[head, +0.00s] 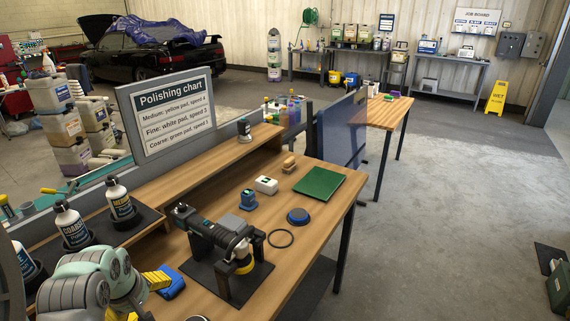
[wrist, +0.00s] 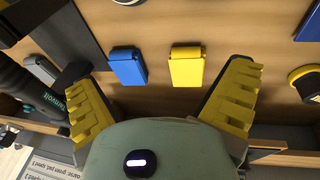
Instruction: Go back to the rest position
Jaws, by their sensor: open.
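My gripper (head: 140,298) is at the lower left of the head view, over the near left part of the wooden bench (head: 205,303). In the wrist view my gripper (wrist: 165,95) has its two yellow ridged fingers spread wide apart, with nothing held. A blue block-like item (wrist: 128,67) and a yellow one (wrist: 187,66) lie side by side on the bench beyond the fingers. The blue item (head: 172,283) also shows in the head view, next to a finger. How high my gripper is above the bench is hard to tell.
A polisher (head: 228,238) rests on a dark mat right of my gripper. Bottles (head: 72,225) stand on a raised dark shelf at the left. Open floor (head: 450,220) is at the right.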

